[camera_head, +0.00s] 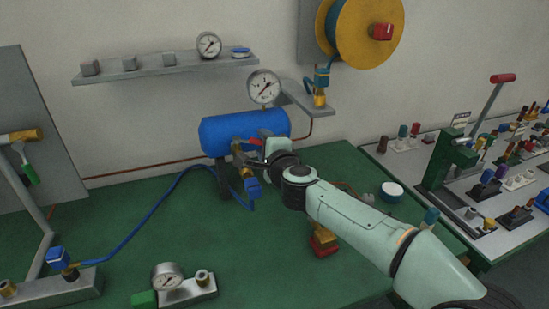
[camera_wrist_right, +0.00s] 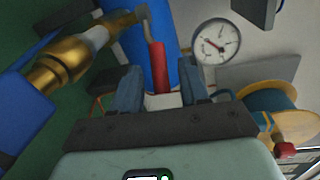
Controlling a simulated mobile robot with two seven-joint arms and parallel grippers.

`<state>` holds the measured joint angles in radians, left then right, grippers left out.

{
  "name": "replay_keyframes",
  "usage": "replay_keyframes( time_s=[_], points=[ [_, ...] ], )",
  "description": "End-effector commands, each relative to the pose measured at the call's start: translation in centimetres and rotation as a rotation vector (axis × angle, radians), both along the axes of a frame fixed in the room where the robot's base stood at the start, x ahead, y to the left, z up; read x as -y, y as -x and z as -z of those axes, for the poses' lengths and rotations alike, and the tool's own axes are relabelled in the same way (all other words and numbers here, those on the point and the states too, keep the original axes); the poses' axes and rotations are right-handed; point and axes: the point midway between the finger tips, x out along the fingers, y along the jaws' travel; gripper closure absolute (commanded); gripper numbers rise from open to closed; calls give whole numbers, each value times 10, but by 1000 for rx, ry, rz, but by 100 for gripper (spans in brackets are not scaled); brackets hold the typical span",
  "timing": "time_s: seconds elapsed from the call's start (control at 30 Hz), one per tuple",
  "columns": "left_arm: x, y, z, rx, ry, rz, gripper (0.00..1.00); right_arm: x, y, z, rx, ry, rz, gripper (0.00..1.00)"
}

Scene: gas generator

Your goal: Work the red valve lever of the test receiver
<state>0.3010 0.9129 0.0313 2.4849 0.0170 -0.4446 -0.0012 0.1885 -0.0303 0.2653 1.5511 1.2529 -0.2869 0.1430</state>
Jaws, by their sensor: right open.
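The test receiver is a blue horizontal tank (camera_head: 225,130) on the green bench, and its blue wall (camera_wrist_right: 183,72) also shows in the wrist view. The red valve lever (camera_head: 247,141) is at the tank's front, partly hidden by my right gripper. In the wrist view the red lever (camera_wrist_right: 157,66) points toward me and shows between the two fingers, with a gap on each side. My right gripper (camera_wrist_right: 162,82) is open. In the head view the right gripper (camera_head: 270,148) is at the tank's right front. I cannot tell how deep the lever sits between the fingers. My left gripper is not in view.
A pressure gauge (camera_head: 264,86) stands above the tank. Brass fittings (camera_wrist_right: 62,65) and a blue hose (camera_head: 150,214) lead off at the left. A wall shelf (camera_head: 165,66) and a yellow hose reel (camera_head: 350,28) are behind. The bench's middle front is mostly clear.

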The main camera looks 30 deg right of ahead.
Motion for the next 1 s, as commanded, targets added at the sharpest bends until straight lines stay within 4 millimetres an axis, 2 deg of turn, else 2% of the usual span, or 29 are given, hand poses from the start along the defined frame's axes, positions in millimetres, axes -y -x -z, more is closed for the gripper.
replay_keyframes(
  time_s=[0.2,0.43,0.6,1.0],
  points=[
    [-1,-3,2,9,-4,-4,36,-12,50,-9,3,1,-1,56],
    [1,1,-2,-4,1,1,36,-21,88,-14,1,-1,-1,56],
    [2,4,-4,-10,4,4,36,-24,99,-14,-1,-1,-1,56],
    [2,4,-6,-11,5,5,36,-22,101,-14,-5,18,4,56]
  ],
)
